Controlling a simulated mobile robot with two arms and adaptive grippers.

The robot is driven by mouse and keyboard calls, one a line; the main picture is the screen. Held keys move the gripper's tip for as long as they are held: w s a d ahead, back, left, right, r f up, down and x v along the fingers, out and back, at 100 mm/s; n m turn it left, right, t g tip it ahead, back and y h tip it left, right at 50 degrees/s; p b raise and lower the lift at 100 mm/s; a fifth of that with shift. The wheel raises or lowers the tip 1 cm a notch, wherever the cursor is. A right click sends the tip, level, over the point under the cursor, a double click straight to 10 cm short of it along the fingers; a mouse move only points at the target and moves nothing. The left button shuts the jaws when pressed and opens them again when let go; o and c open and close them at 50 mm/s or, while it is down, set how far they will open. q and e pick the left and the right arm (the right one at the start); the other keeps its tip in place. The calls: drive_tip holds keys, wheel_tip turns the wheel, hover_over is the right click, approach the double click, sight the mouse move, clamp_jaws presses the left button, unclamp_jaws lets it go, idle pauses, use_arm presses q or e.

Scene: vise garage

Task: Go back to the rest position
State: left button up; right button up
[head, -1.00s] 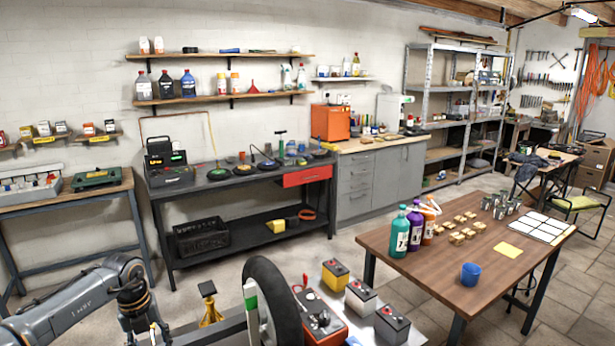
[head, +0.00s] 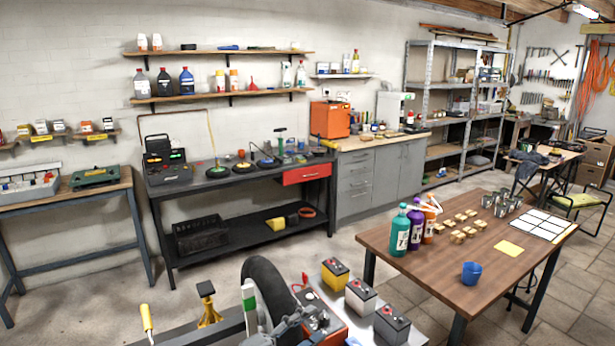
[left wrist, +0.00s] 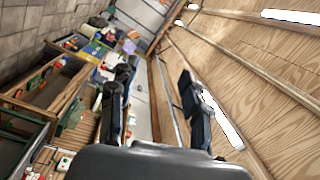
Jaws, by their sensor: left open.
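In the left wrist view my left gripper (left wrist: 157,78) is open. Its two dark fingers stand well apart with nothing between them, and the wooden ceiling and a long light strip lie beyond. In the head view a small grey part, which looks like my left gripper (head: 290,322), shows low in the picture beside the black tire (head: 268,300). It partly covers the red charger-like box (head: 318,318) there; its fingers are too small to make out. My right gripper is in neither view.
A wooden table (head: 430,268) with bottles, small blocks and a blue cup (head: 472,272) stands at right. Several batteries (head: 360,297) stand near the tire. A dark workbench (head: 237,184) lines the back wall. The floor (head: 90,300) at lower left is open.

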use_arm(q)
drive_tip(key=s+a+f+n+t+y, duration=0.1)
drive_tip(key=s+a+f+n+y, duration=0.3)
drive_tip(key=a+n+y, duration=0.45)
drive_tip(key=s+a+f+n+t+y, duration=0.1)
drive_tip(key=s+a+f+n+y, duration=0.45)
drive_tip(key=a+n, duration=0.45)
drive_tip(key=s+a+f+n+g, duration=0.15)
drive_tip(key=s+f+g, duration=0.3)
drive_tip(key=s, duration=0.65)
drive_tip(key=s+a+f+n+g, duration=0.1)
drive_tip(key=s+f+n+g, duration=0.4)
drive_tip(key=s, duration=0.7)
wheel_tip(320, 180, down, 30)
drive_tip(key=m+g+b, duration=0.2)
drive_tip(key=m+b, duration=0.1)
drive_tip(key=b, duration=0.3)
drive_tip(key=s+a+f+b, duration=0.2)
drive_tip(key=s+f+b, duration=0.2)
drive_tip(key=s+f, duration=1.3)
wheel_tip(320, 180, down, 4)
drive_tip(key=shift+s+a+g+y, duration=0.2)
drive_tip(key=shift+a+g+y, duration=0.15)
drive_tip(key=shift+g, duration=0.1)
